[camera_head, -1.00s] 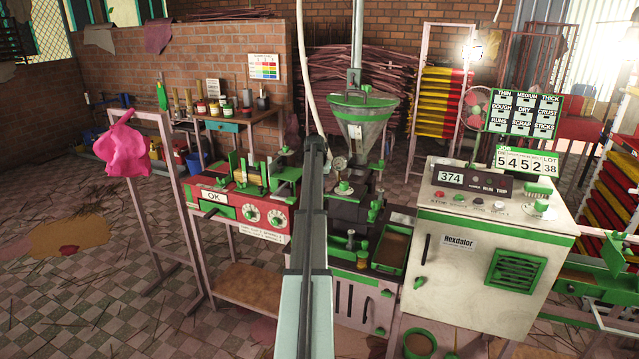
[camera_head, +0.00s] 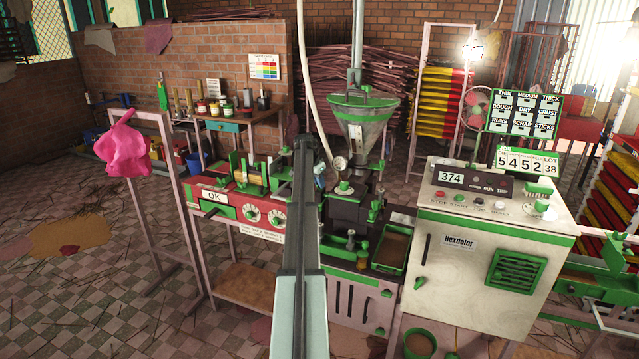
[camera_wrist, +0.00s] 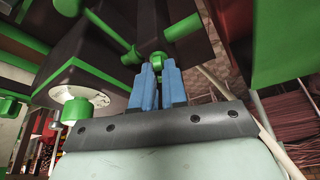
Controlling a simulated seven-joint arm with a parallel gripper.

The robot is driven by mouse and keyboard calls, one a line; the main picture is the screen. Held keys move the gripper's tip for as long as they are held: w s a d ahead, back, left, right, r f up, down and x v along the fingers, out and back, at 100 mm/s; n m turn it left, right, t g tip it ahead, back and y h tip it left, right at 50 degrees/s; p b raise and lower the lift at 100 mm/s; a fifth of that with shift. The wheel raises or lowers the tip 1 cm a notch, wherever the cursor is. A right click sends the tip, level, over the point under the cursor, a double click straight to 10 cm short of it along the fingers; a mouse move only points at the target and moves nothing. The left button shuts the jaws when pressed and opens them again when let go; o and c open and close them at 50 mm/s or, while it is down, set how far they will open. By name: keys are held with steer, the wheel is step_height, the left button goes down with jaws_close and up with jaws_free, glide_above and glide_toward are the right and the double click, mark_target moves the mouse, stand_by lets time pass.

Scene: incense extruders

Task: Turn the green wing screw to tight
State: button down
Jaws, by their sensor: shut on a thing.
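In the wrist view, my gripper (camera_wrist: 158,72) has two blue fingers pointing up and close together. They are shut on a small green part, the wing screw (camera_wrist: 157,59), at their tips. The fingers hide much of it, so its angle and how tight it sits cannot be told. Dark machine parts with green pieces surround it closely. In the head view, my arm covers the spot, and a small bit of blue shows just right of it, by the extruder (camera_head: 347,212). The wing screw cannot be made out there.
A green knob on a white disc (camera_wrist: 82,108) is left of the fingers in the wrist view. In the head view, a red machine (camera_head: 240,210) stands left, a white cabinet (camera_head: 455,270) right, and a green-rimmed hopper (camera_head: 362,112) rises behind.

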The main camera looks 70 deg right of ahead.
steer(key=m, duration=0.1)
steer(key=m+g, duration=0.1)
steer(key=m, duration=0.1)
steer(key=shift+w+d+m+y, duration=0.2)
steer(key=shift+m+y, duration=0.1)
steer(key=shift+y, duration=0.1)
steer(key=m+g+y, duration=0.1)
steer(key=m, duration=0.2)
steer(key=shift+d+m, duration=0.1)
steer(key=shift+m, duration=0.2)
steer(key=m+y, duration=0.1)
steer(key=m, duration=0.2)
steer(key=m+y, duration=0.1)
steer(key=m, duration=0.2)
steer(key=shift+g, duration=0.4)
steer(key=c, duration=1.2)
jaws_free()
steer(key=shift+o, duration=0.2)
steer(key=v, duration=1.3)
steer(key=shift+d+r, duration=0.25)
steer(key=shift+r, duration=0.15)
